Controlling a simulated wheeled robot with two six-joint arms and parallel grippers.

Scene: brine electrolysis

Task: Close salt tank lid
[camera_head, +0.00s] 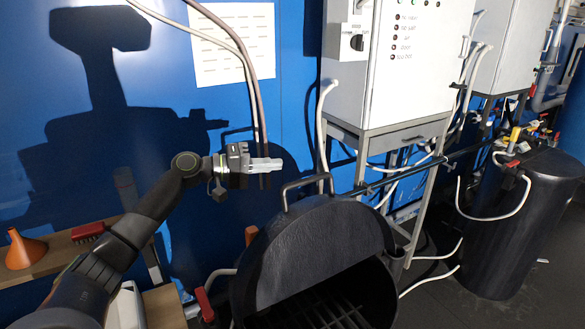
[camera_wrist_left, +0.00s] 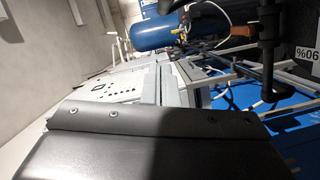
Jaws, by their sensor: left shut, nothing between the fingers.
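The salt tank (camera_head: 382,299) is a black round tank at the bottom centre of the head view. Its black lid (camera_head: 305,250) stands tilted up and open, with a bent bar handle (camera_head: 305,181) at its upper edge. A dark grate shows inside the tank. My left gripper (camera_head: 277,164) is shut and empty, pointing right. In the picture it sits just left of and a little above the handle, apart from it. I cannot tell the depth between them. My right gripper is not in view.
A white control cabinet (camera_head: 390,70) on a grey stand is behind the tank. A second black tank (camera_head: 522,230) stands at right with hoses around. A shelf at left holds an orange funnel (camera_head: 25,249) and a red brush (camera_head: 88,232). The blue wall is close behind my arm.

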